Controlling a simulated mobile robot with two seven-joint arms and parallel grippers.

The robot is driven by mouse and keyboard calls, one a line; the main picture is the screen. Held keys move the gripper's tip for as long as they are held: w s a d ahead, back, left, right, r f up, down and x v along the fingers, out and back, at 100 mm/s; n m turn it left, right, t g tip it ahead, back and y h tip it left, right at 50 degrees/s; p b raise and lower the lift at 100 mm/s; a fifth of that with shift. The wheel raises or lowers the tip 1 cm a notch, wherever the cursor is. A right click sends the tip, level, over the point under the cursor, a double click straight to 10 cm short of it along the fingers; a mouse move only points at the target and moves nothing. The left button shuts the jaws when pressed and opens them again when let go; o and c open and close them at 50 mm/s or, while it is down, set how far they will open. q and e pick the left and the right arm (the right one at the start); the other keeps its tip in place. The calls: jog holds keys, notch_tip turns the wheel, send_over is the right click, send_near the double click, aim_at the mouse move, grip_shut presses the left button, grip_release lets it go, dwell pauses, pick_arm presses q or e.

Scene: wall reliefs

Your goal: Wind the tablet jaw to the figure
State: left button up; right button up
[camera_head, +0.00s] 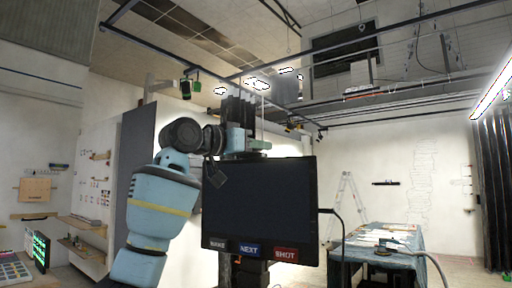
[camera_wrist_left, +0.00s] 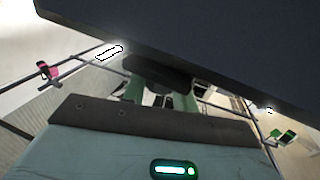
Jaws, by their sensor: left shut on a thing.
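The dark tablet (camera_head: 258,210) stands upright in the middle of the head view, its screen blank, with a row of labelled buttons along its lower edge, including NEXT (camera_head: 249,249) and SHOT (camera_head: 285,253). My left gripper (camera_head: 254,145) is at the tablet's top edge, its arm coming up from the left. In the left wrist view, its greenish fingers are shut on a dark rounded knob (camera_wrist_left: 158,76), and the tablet (camera_wrist_left: 230,45) fills the upper right as a dark slab. The jaw's figure or scale cannot be read. My right gripper is out of view.
A cloth-covered table (camera_head: 385,243) with papers stands at the right, with a cable hanging beside the tablet. Shelves (camera_head: 85,222) are on the left wall, and rails (camera_head: 400,95) cross overhead.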

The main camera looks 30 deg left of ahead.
pick_arm(q)
jog(key=shift+m+g+h, duration=1.4)
jog(key=shift+m+h, duration=0.5)
jog(key=shift+h, duration=1)
jog(key=o, duration=0.9)
jog(key=shift+o, duration=0.2)
jog(key=v, duration=0.7)
jog(key=shift+s+a, duration=0.3)
jog(key=shift+r, duration=0.1)
